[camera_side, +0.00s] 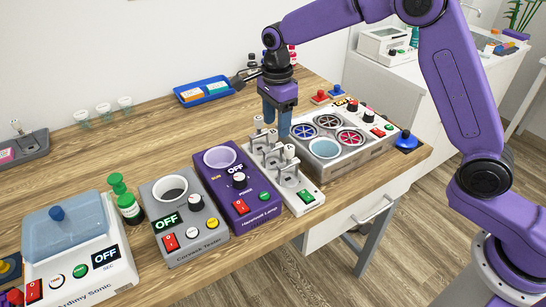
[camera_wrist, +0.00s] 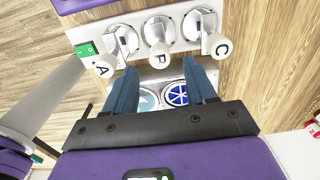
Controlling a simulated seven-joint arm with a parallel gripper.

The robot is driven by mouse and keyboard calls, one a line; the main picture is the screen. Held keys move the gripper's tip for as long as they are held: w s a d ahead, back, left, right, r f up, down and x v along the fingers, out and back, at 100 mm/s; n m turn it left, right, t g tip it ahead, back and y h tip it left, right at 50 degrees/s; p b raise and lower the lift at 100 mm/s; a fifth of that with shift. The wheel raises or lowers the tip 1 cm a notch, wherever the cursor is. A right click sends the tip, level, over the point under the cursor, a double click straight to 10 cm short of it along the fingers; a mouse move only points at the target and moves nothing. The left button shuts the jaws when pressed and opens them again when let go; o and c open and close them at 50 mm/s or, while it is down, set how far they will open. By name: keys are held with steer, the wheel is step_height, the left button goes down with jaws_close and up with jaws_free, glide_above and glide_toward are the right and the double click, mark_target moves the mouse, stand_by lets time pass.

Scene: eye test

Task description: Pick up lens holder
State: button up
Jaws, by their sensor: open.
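I take the lens holders to be the pale handled pieces with round caps on a white stand (camera_side: 307,192); which one is meant I cannot tell. In the wrist view, three caps marked A (camera_wrist: 104,66), P (camera_wrist: 161,57) and C (camera_wrist: 218,45) stand in a row on the stand. My gripper (camera_side: 284,132) points down near the stand's far end, beside the unit with round wells. In the wrist view, its blue fingers (camera_wrist: 163,68) are apart with nothing held between them. The P cap shows between and just beyond the fingertips; contact cannot be told.
A white unit (camera_side: 357,152) with coloured round wells stands right of the stand. The purple lamp box (camera_side: 238,207), grey tester (camera_side: 186,248) and white sonic bath (camera_side: 80,270) stand left. A blue tray (camera_side: 204,91) lies behind. Bare wood (camera_side: 165,130) is clear at back left.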

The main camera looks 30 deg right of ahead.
mark_target(273, 131)
steer(key=shift+a+f, duration=0.25)
steer(key=shift+f, duration=1.25)
steer(key=shift+a+f, duration=0.2)
steer(key=shift+f, duration=1.25)
jaws_close()
